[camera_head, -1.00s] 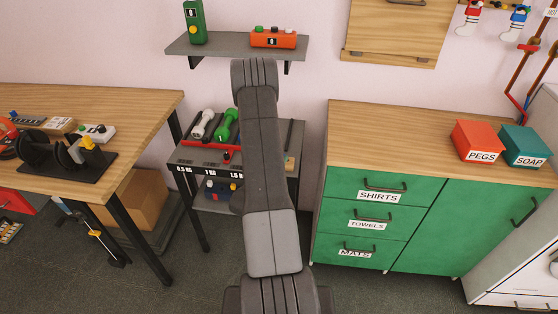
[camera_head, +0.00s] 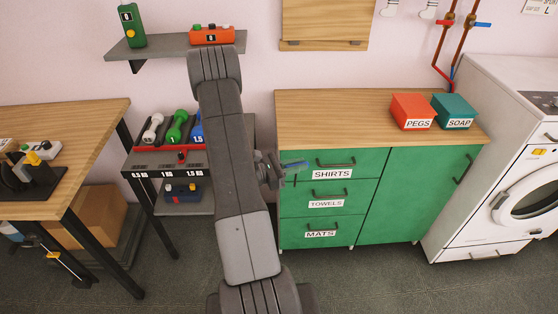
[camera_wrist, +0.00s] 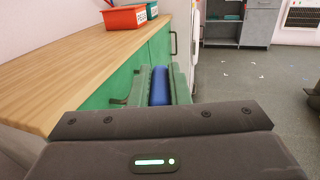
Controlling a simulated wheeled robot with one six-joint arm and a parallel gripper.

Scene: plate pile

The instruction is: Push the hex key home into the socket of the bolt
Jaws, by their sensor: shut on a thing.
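My gripper (camera_head: 290,166) shows beside the right side of my arm, in front of the green cabinet near its top drawer. In the wrist view my gripper (camera_wrist: 161,76) points along the cabinet's front, its two greenish fingers shut on a blue rounded bar (camera_wrist: 160,90). The bar may be the hex key's grip, but its far end is hidden or too small to tell. The blue bar is small and partly hidden in the head view. I cannot make out a bolt or its socket in either view.
The green cabinet (camera_head: 408,195) has a wooden top with a red PEGS box (camera_head: 412,112) and a teal SOAP box (camera_head: 455,112). A white washer (camera_head: 480,205) stands right. A dumbbell rack (camera_head: 160,160) and wooden workbench (camera_head: 55,150) are left. Floor in front is clear.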

